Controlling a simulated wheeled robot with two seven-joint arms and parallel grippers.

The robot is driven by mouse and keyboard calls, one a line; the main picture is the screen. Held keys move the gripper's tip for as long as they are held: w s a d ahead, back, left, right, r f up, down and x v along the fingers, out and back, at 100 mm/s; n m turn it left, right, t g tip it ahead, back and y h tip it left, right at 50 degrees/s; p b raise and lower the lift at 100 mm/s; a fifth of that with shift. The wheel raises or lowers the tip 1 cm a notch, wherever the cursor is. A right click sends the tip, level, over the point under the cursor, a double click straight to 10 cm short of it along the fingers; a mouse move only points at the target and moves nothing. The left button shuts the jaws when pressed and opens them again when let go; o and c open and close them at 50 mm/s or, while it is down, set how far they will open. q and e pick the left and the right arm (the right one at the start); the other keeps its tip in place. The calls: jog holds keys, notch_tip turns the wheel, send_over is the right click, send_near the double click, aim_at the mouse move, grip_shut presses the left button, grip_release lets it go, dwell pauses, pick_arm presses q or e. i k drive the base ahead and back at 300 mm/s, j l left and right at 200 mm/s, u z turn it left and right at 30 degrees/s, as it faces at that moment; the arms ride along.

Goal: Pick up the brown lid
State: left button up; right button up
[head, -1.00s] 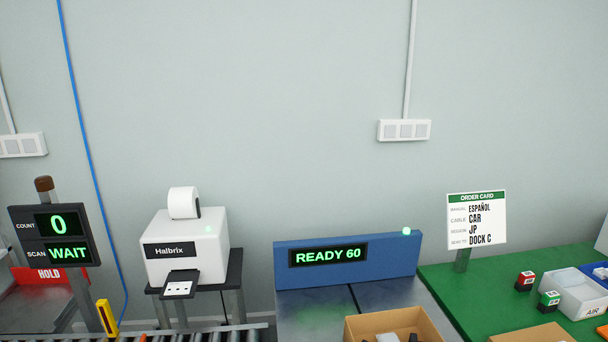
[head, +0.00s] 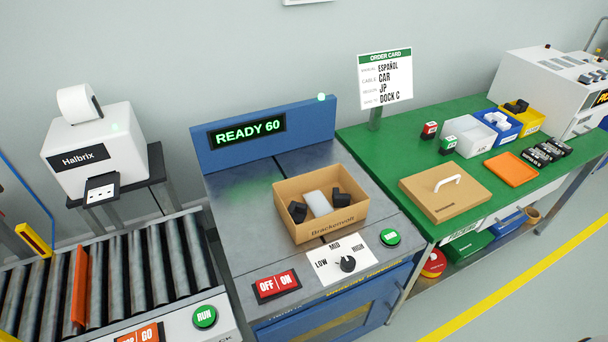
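The brown lid (head: 458,190) lies flat on the green table to the right of the metal station. It is a shallow cardboard-coloured lid with a white handle (head: 447,182) on top. An open brown box (head: 322,228) marked "Brackenvolt" stands on the metal station to its left. The box holds a white item and several black items. Neither of my grippers shows in the head view.
The green table (head: 400,155) also bears an orange tray (head: 511,169), several small bins, black packs (head: 546,152) and two small stamps. An order card (head: 385,78) stands behind the lid. A roller conveyor (head: 110,275) is at the left. Buttons and a dial line the station's front.

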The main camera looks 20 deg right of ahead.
aim_at(446, 191)
jog(key=z, duration=1.55)
